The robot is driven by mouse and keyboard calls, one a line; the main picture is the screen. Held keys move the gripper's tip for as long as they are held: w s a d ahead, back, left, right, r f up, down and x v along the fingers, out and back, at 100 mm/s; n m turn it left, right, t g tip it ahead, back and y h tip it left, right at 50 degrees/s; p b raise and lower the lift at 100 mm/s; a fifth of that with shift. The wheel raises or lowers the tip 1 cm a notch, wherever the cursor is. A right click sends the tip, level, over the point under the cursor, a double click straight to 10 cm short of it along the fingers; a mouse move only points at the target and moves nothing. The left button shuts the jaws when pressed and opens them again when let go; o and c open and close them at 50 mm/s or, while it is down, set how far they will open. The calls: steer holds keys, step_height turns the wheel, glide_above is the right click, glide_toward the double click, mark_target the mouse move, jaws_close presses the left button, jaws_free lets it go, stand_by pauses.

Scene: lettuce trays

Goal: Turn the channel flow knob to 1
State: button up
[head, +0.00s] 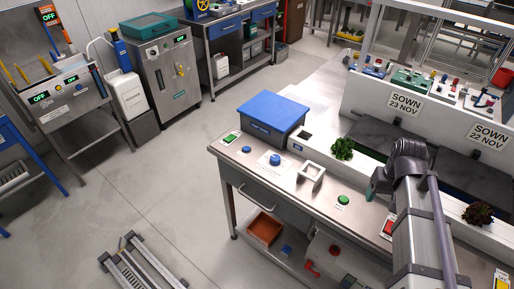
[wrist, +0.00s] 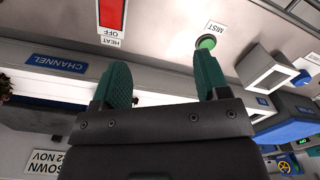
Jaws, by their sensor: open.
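A blue knob (head: 275,159) stands on a white plate on the steel bench in the head view; its dial marks are too small to read. Part of a blue knob also shows at the right edge of the wrist view (wrist: 301,77). I cannot read a label that names it as the channel flow knob. My gripper (wrist: 160,84) shows two teal fingers spread apart with nothing between them. In the head view my gripper (head: 373,187) is partly hidden by my arm, above the bench and to the right of the knob, well apart from it.
A green MIST button (wrist: 206,42) and a red HEAT switch (wrist: 112,14) lie near my gripper in the wrist view, with a blue CHANNEL label (wrist: 56,63). A white square frame (head: 311,176) stands between the knob and the green button. A blue-lidded box (head: 272,115) is behind the knob.

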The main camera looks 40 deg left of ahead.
mark_target(276, 157)
steer(key=a+n, duration=0.1)
steer(key=a, duration=0.6)
steer(key=w+a+n, duration=0.1)
steer(key=a+n, duration=0.1)
steer(key=a, duration=0.5)
steer(key=w+a+n, duration=0.1)
steer(key=a, duration=0.5)
steer(key=shift+w+a+r+n, duration=0.15)
steer(key=shift+a+n, duration=0.15)
steer(key=shift+a, duration=0.1)
steer(key=s+a+n, duration=0.3)
steer(key=a+n, duration=0.3)
steer(key=a, duration=1.2)
steer(key=shift+g, duration=0.3)
step_height(276, 157, down, 11)
steer(key=b, duration=1)
steer(key=shift+s+b, duration=0.15)
steer(key=shift+b, duration=0.2)
steer(key=shift+d+r, duration=0.1)
steer(key=shift+r, duration=0.1)
steer(key=c, duration=0.9)
